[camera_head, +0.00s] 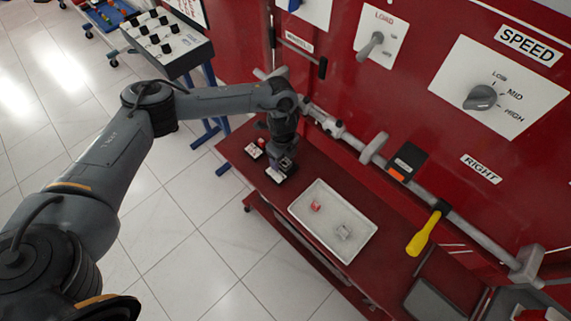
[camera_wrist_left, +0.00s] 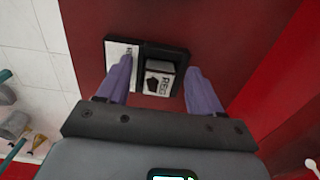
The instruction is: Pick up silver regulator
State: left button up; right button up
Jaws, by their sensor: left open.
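A small silver-white block marked "REG", the regulator (camera_wrist_left: 158,82), sits in a black holder (camera_wrist_left: 177,60) in the left wrist view. My left gripper (camera_wrist_left: 160,82) is open, with its two purple-grey fingers on either side of the block and a gap visible on each side. In the head view, my left gripper (camera_head: 287,160) points down over the holder at the left end of the red shelf, and the arm partly hides it. My right gripper is not in view.
Another small holder (camera_head: 254,150) stands left of the gripper.

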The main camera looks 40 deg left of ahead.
aim_at(284, 161)
pick_arm(q)
jog(key=shift+c, duration=0.3)
jog(key=c, duration=1.1)
jog(key=r, duration=0.1)
jog(key=r+p, duration=0.1)
jog(key=r, duration=0.2)
jog(key=shift+d+r, duration=0.25)
jog(key=shift+r, duration=0.15)
jog(key=s+d+r+p, duration=0.2)
jog(key=d+r+p, duration=0.9)
jog(key=r, duration=0.1)
jog(key=shift+s+r+p, duration=0.15)
jog(key=shift+s+p, duration=0.2)
